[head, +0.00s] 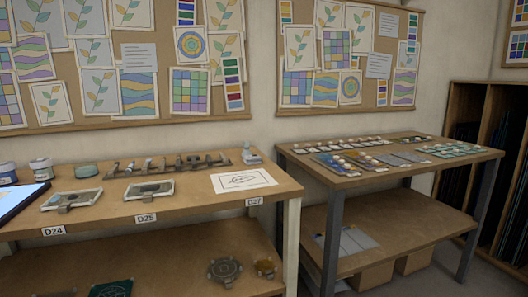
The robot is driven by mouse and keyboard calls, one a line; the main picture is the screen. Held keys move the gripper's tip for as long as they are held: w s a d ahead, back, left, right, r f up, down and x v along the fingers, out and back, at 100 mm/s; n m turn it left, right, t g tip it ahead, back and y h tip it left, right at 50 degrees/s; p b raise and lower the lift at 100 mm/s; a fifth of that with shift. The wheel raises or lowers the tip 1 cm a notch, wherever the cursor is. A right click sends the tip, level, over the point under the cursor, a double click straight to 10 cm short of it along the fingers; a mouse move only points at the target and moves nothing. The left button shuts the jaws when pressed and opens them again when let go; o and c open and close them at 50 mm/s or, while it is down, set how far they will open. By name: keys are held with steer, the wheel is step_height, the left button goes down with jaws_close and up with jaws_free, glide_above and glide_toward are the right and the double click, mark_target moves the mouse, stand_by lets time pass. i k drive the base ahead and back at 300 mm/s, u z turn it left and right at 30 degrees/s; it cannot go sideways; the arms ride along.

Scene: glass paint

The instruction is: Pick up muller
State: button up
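I cannot tell for certain which thing is the muller. On the left table (215,203), a small tray (93,204) above the label D24 holds a low grey-green piece. A similar tray (131,196) above the label D25 holds a darker flat piece. A rounded grey-green object (87,171) lies behind the D24 tray. A small pale upright object (252,156) stands at the back right corner. My gripper is not in view.
A rack of tools (160,166) and jars (41,168) line the back of the left table. A white drawing sheet (243,181) lies near D27. A gap separates it from the right table (420,171), which holds rows of small pieces. Cork boards (153,53) hang behind.

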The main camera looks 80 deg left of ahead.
mark_target(246, 151)
steer(key=u, duration=0.15)
steer(key=i, duration=0.15)
steer(key=u, duration=3.1)
steer(key=i, duration=1)
steer(key=z, duration=0.1)
